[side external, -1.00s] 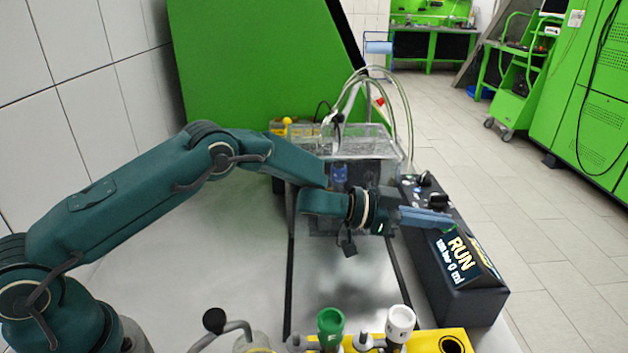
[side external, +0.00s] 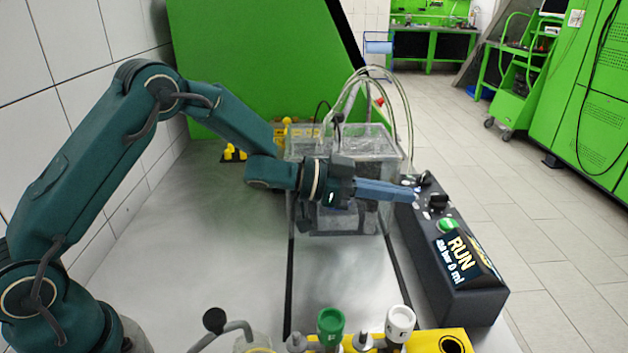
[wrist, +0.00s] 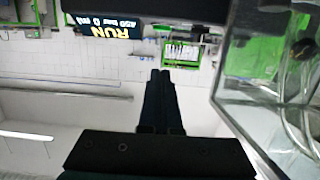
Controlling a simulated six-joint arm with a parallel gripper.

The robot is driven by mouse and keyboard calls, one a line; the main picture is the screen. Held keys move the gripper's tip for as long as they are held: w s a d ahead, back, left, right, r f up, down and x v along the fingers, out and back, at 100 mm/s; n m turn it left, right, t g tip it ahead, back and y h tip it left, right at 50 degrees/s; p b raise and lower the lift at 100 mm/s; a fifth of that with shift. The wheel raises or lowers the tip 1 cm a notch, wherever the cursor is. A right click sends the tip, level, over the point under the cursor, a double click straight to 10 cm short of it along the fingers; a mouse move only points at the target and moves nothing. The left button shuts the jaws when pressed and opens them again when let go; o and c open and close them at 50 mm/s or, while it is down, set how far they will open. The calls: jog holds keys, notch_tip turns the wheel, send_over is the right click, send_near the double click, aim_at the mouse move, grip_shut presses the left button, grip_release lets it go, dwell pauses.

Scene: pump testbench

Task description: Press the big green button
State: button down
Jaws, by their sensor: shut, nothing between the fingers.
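The green button (side external: 447,225) sits on top of the black control box (side external: 455,285), just above the display reading RUN (side external: 462,255). It is uncovered in the side view. My gripper (side external: 412,192) is shut and empty, with its blue-grey fingers pointing right. Its tips are up and to the left of the button in the picture, near the box's black knobs (side external: 437,202), and apart from the button. In the wrist view my shut fingers (wrist: 160,75) point at the background, and the RUN display (wrist: 108,28) shows upside down at the top. I cannot make out the button there.
A clear tank (side external: 390,150) with hoses stands behind and left of the control box. A yellow block (side external: 450,341) with green (side external: 330,325) and white (side external: 400,322) capped fittings is at the front. The grey bench top (side external: 210,240) at left is largely clear.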

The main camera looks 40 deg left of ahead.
jog(key=shift+v, duration=1.1)
notch_tip(320, 180, up, 13)
jog(key=s+a+t+y, duration=0.1)
jog(key=t, duration=0.2)
jog(key=s+a+r+n+t+y, duration=0.2)
jog(key=s+a+r+n+y, duration=0.3)
jog(key=s+a+n+y, duration=0.3)
jog(key=s+f+n+g+y, duration=0.1)
jog(key=s+f+g+y, duration=0.1)
jog(key=s+f+g, duration=0.8)
jog(key=s+f, duration=0.5)
jog(key=s, duration=0.3)
jog(key=shift+s+a+f, duration=0.35)
jog(key=shift+s+f, duration=0.05)
